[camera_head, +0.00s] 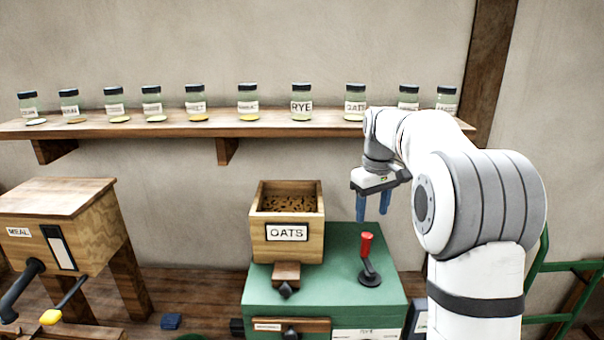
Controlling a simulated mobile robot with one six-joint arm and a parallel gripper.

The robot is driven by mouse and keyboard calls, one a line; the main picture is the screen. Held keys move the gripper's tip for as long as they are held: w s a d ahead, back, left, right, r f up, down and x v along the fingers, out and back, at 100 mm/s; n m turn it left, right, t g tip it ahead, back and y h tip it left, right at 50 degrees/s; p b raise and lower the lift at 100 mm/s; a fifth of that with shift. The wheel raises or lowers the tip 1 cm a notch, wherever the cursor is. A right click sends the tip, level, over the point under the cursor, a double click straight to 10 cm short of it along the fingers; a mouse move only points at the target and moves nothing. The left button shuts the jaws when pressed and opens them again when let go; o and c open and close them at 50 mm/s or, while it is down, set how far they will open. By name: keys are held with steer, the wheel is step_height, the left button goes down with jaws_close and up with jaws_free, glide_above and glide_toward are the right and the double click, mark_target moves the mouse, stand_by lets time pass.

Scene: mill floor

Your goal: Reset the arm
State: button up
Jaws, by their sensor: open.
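My gripper (372,207) has two blue fingers that point down. The fingers are apart with nothing between them. It hangs above the back right part of a green machine (338,265), higher than the red-handled lever (367,253) and apart from it. My white and grey arm bends over from the right side of the picture and hides part of the shelf and wall.
A wooden box labelled OATS (287,252) stands on the green machine, left of my gripper. A wooden shelf (180,125) with several labelled jars runs behind. A wooden MEAL box (50,224) stands at left. A green metal frame (565,266) is at right.

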steer(key=s+f+m+t+b, duration=0.1)
steer(key=s+f, duration=0.5)
steer(key=s, duration=1)
steer(key=s+f+m+t+b, duration=0.2)
steer(key=s+f+m+b, duration=0.2)
steer(key=s, duration=1.2)
step_height(320, 180, down, 3)
steer(key=shift+s+a+f+m+b, duration=0.25)
steer(key=shift+a+b, duration=0.2)
steer(key=shift+b, duration=0.8)
